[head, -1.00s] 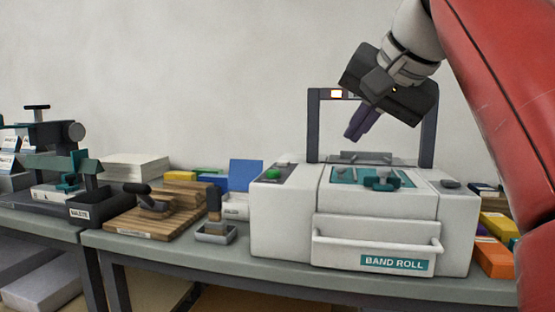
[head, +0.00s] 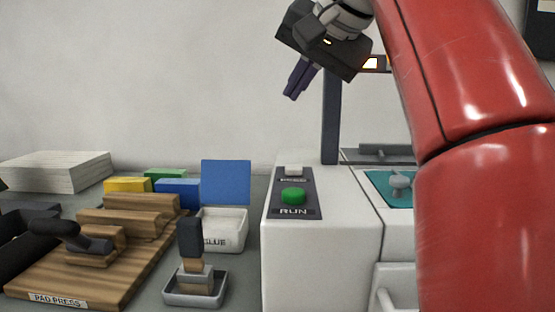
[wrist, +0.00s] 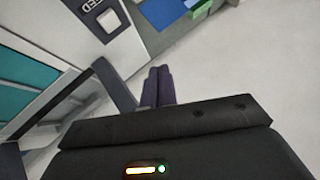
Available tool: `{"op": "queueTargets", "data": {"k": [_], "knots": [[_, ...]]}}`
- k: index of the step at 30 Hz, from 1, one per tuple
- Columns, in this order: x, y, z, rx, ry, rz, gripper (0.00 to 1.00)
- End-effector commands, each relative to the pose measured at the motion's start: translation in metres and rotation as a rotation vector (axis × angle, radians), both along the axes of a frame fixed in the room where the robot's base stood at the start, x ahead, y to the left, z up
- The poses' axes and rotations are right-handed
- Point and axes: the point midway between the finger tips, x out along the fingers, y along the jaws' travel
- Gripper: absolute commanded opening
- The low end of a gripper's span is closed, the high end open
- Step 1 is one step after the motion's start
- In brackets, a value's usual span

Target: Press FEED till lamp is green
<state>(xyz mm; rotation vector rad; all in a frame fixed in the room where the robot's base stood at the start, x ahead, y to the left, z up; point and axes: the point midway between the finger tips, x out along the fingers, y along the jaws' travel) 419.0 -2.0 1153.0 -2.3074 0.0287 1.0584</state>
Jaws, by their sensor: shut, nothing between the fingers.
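The white FEED button (head: 293,169) is on the dark panel at the machine's left top, behind the green RUN button (head: 293,196). In the wrist view the FEED button (wrist: 108,19) is at the top, beside a partly cut-off label. A lamp (head: 370,63) on the machine's frame glows amber-white; my arm hides part of that bar. My gripper (head: 291,97) is shut and empty, fingers pointing down, in the air above the panel and apart from the button. Its purple fingers (wrist: 160,72) show together in the wrist view.
The machine's dark upright post (head: 331,120) stands right of my gripper. Left of the machine are a stamp in a tray (head: 173,296), a glue box (head: 222,240) with a raised blue lid, and a wooden pad press (head: 45,275). The air left of the gripper is free.

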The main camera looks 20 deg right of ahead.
Motion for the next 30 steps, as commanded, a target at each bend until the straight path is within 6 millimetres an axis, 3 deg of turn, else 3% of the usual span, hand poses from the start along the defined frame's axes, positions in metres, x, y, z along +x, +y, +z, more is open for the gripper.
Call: {"op": "queueTargets", "data": {"k": [14, 22, 24, 30], "knots": [[-0.001, 0.000, -0.009, 0.001, 0.001, 0.000, 0.00], [-0.002, 0.000, -0.041, 0.001, 0.002, 0.000, 0.00], [0.000, 0.000, -0.059, -0.001, 0.001, -0.001, 0.00], [0.000, 0.000, -0.079, 0.000, 0.000, 0.000, 0.00]]}}
